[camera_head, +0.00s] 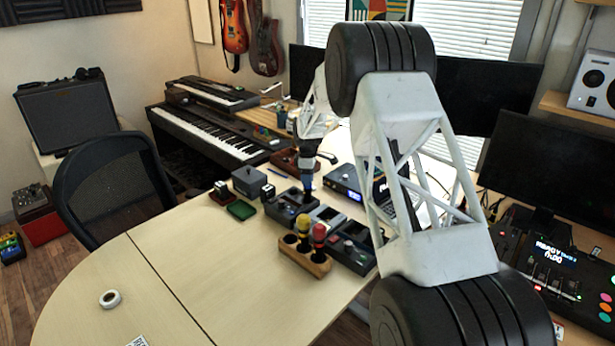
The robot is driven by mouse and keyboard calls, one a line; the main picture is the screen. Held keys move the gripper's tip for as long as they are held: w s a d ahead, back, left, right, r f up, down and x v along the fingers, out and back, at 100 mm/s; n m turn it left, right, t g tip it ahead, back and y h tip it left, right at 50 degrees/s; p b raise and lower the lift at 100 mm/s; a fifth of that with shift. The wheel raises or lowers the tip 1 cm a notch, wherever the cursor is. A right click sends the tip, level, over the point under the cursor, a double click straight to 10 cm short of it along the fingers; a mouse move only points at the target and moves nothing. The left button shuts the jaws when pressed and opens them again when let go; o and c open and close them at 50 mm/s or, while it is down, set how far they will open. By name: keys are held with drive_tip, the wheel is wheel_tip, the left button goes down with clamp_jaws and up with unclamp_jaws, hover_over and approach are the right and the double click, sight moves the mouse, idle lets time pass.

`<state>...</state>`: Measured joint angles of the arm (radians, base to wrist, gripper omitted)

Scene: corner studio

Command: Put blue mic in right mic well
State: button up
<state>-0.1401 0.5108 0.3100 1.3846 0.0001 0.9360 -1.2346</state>
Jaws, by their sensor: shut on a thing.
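My gripper (307,167) is at the end of my arm, above the middle of the desk. It is small and dark here, pointing down and shut on a narrow blue thing, seemingly the blue mic (305,183). The mic's lower end is close above or in front of the dark devices; I cannot tell if it touches. The wooden mic stand (291,262) is nearer the camera. Its left well looks dark and empty. A yellow mic (302,227) appears upright in the middle well and a red mic (319,234) in the right well.
Dark pedal-like boxes (351,254) crowd behind and right of the stand. A grey box (249,181) and green pad (241,210) lie left. A tape roll (110,298) is front left. The desk (200,265) left of the stand is clear. Keyboards (208,132) stand behind.

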drive_tip(key=shift+f, duration=0.3)
drive_tip(key=o, duration=0.8)
drive_tip(key=shift+r, duration=0.1)
drive_tip(key=shift+r, duration=5.35)
drive_tip(key=shift+s+r, duration=0.1)
